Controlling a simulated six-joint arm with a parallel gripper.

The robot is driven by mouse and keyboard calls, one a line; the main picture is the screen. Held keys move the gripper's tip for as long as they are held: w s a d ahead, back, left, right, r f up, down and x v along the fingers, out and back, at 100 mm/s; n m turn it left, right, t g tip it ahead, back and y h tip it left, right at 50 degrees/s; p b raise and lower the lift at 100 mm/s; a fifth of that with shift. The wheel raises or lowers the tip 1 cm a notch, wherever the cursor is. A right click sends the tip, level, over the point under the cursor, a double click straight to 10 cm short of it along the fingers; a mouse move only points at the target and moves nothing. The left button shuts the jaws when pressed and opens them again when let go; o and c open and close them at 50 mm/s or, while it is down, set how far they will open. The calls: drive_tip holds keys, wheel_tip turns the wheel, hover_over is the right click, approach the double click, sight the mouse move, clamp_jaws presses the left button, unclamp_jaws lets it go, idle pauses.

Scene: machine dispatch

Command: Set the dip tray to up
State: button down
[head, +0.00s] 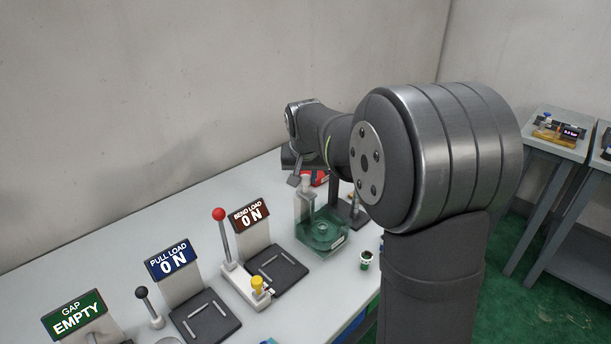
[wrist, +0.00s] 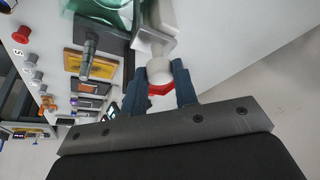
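A green see-through tank (head: 322,232) stands on the bench, and a pale upright post (head: 306,207) rises at its back left. The tank also shows at the top of the wrist view (wrist: 100,12). I take this to be the dip tray unit. A pale part (wrist: 160,25) with a rounded white end (wrist: 159,69) reaches down beside it in the wrist view. My gripper (wrist: 160,74) has its two dark blue fingers on either side of this rounded end. Whether they press on it cannot be told. In the head view my gripper (head: 296,180) is near the post top, partly hidden by my arm.
A red-knobbed lever (head: 219,215), a yellow knob (head: 258,285) and two dark plates stand left of the tank. PULL LOAD (head: 171,259) and BEND LOAD (head: 250,214) signs read ON; GAP (head: 76,316) reads EMPTY. The bench's back left is clear.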

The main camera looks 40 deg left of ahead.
wheel_tip(320, 180, up, 8)
drive_tip(key=shift+f, duration=0.2)
drive_tip(key=shift+w, duration=0.1)
drive_tip(key=c, duration=1.1)
unclamp_jaws()
drive_tip(key=shift+c, duration=0.2)
drive_tip(key=v, duration=1.7)
drive_tip(key=shift+r, duration=0.2)
drive_tip(key=shift+f, duration=0.15)
drive_tip(key=x, duration=1.7)
drive_tip(key=shift+f, duration=0.35)
